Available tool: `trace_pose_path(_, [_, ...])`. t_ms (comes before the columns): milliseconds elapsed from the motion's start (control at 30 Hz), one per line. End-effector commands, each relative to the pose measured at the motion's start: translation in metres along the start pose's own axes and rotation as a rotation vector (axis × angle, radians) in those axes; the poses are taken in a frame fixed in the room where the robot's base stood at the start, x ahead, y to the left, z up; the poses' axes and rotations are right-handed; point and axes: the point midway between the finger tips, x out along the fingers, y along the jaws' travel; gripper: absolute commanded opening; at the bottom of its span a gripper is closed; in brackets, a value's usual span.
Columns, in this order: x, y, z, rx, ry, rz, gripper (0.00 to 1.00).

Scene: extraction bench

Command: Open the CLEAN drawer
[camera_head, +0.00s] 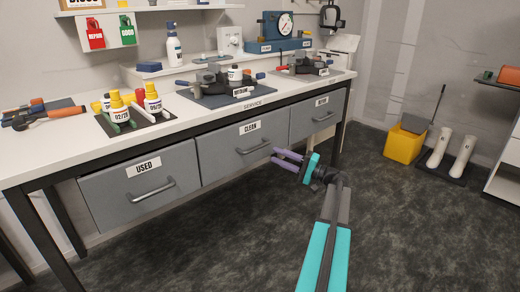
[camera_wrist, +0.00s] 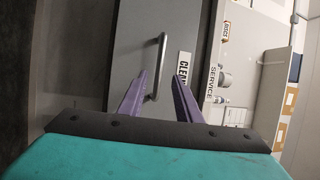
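The CLEAN drawer (camera_head: 243,149) is the middle grey drawer under the bench and is shut. Its white label (camera_head: 250,127) sits above a metal bar handle (camera_head: 253,147). My gripper (camera_head: 281,156), with purple fingers, is in front of the right part of this drawer, pointing at it. In the wrist view the drawer handle (camera_wrist: 161,60) runs lengthwise and its near end shows between the two spread fingers (camera_wrist: 158,90). The gripper is open and holds nothing. I cannot tell the exact gap between the fingertips and the handle.
The USED drawer (camera_head: 141,186) is to the left and another shut drawer (camera_head: 317,116) to the right. The white bench top (camera_head: 60,150) above carries bottles, mats and tools. A dark bench leg (camera_head: 340,130) stands at right. The dark floor (camera_head: 220,250) in front is clear.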

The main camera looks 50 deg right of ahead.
Motion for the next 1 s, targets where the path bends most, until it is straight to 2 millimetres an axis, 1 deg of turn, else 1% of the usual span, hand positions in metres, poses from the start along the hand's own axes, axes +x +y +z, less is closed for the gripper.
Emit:
trace_pose_path(33, [0.009, 0.001, 0.001, 0.000, -0.003, 0.000, 0.31])
trace_pose_path(400, [0.062, 0.001, 0.000, -0.001, -0.002, -0.001, 0.31])
trace_pose_path(600, [0.086, 0.001, 0.000, 0.000, -0.001, -0.001, 0.31])
trace_pose_path(800, [0.097, 0.001, 0.000, 0.001, -0.001, 0.000, 0.31])
trace_pose_path(1000, [0.099, 0.000, 0.000, 0.001, 0.000, 0.000, 0.31])
